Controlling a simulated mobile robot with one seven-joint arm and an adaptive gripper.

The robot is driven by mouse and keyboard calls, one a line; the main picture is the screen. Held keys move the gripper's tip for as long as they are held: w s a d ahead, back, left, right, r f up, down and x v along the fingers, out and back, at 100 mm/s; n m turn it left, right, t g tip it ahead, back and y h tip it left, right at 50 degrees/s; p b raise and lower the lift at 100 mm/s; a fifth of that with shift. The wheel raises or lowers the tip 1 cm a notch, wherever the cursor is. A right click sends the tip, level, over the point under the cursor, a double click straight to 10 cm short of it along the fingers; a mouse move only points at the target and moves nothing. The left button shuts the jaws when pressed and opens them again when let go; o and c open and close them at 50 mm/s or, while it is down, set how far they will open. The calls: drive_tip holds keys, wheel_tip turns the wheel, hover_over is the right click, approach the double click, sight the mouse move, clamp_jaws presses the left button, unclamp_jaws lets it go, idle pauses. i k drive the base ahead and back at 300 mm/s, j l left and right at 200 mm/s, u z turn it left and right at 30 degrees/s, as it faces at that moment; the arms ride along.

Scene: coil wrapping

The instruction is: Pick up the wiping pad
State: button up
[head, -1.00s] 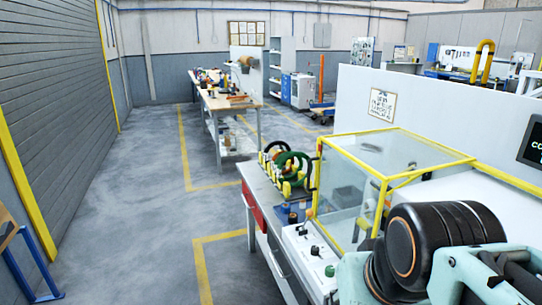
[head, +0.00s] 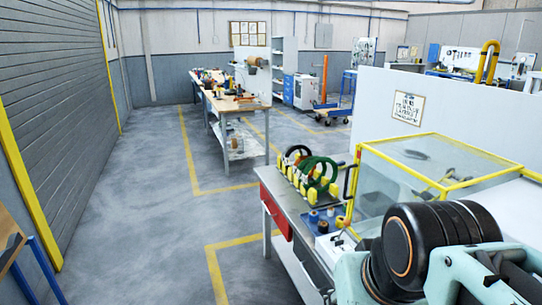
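I cannot make out a wiping pad in the head view. The far workbench (head: 252,104) carries several small items, too small to tell apart. The near metal bench (head: 284,194) holds a rack of green and black rings with yellow holders (head: 312,172). Small blue and dark spools (head: 322,221) lie in front of the rack. My folded arm (head: 425,255) fills the lower right corner and hides part of the near bench. My gripper's fingers do not show.
A yellow-framed clear enclosure (head: 425,180) stands on the near bench before a white partition (head: 460,115). Open floor (head: 140,210) with yellow lines lies left of the benches. A grey slatted wall (head: 60,110) bounds the left; a blue cart (head: 335,108) stands farther back.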

sight(341, 164)
drive_tip(key=i+j, duration=0.25)
drive_tip(key=i+j+u, duration=0.1)
drive_tip(key=i+j, duration=0.15)
drive_tip(key=j, duration=0.2)
drive_tip(key=i+j+u, duration=0.25)
drive_tip(key=i, duration=0.25)
drive_tip(key=i+u, duration=0.2)
drive_tip(key=i, duration=0.3)
drive_tip(key=i+j, duration=0.1)
drive_tip(key=i, duration=2.3)
drive_tip(key=i+j, duration=0.15)
drive_tip(key=i, duration=1)
drive_tip(key=i+z, duration=0.35)
drive_tip(key=i, duration=0.15)
drive_tip(key=i+j+z, duration=0.1)
drive_tip(key=i+z, duration=1.15)
drive_tip(key=z, duration=0.15)
drive_tip(key=i+l+z, duration=0.1)
drive_tip(key=i+z, duration=0.8)
drive_tip(key=k+j, duration=0.05)
